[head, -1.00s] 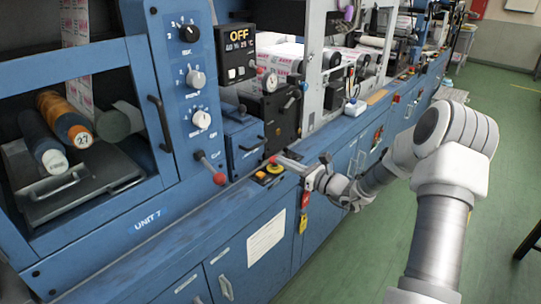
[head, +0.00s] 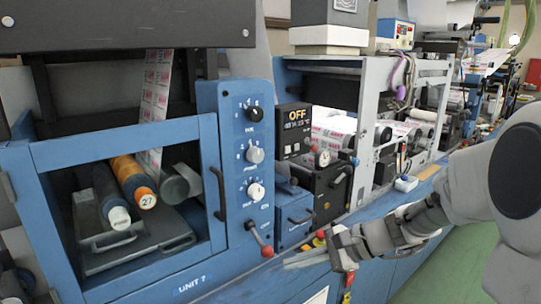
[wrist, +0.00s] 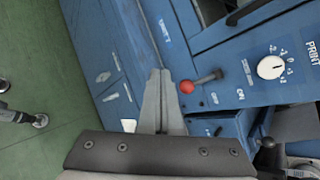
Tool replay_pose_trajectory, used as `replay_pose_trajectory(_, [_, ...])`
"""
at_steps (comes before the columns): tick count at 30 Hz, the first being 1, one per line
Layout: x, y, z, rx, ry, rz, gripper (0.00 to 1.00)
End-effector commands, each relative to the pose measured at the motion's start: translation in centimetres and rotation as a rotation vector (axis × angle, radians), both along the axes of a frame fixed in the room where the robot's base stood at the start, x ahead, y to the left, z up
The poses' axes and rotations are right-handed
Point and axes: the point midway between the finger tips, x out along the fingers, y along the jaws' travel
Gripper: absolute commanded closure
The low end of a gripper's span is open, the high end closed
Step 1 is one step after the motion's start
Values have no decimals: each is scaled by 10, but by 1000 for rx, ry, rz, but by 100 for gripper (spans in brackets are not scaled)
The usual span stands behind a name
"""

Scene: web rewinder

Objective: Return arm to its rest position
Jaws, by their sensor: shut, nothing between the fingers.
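My gripper (head: 288,265) is at the right of the head view, over the ledge along the front of the blue machine. Its fingers point left and are shut with nothing between them. In the wrist view the closed fingers (wrist: 160,74) stand in the middle, with a red-knobbed lever (wrist: 187,86) just right of the tips in the picture. The same red-knobbed lever (head: 266,251) shows left of the fingertips in the head view. My arm stretches from the right edge of the head view to the gripper. I cannot tell whether the fingers touch the ledge.
The blue machine's panel with dials (head: 254,155) rises beyond the gripper. A framed bay with rollers (head: 130,185) is at the left. A small black panel reading OFF (head: 293,130) is above the ledge. Green floor (head: 440,270) is free at the lower right.

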Motion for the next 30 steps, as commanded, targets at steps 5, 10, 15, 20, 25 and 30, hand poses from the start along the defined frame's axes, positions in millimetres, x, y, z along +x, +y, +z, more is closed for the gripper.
replay_pose_trajectory(5, [-55,6,23,-259,-121,206,100])
replay_pose_trajectory(10, [-101,-4,40,-496,-239,381,100])
replay_pose_trajectory(15, [-140,-24,59,-727,-366,535,100])
replay_pose_trajectory(20, [-167,-48,82,-949,-502,653,100])
replay_pose_trajectory(25, [-184,-70,102,-1144,-627,744,100])
replay_pose_trajectory(30, [-190,-82,111,-1245,-689,789,100])
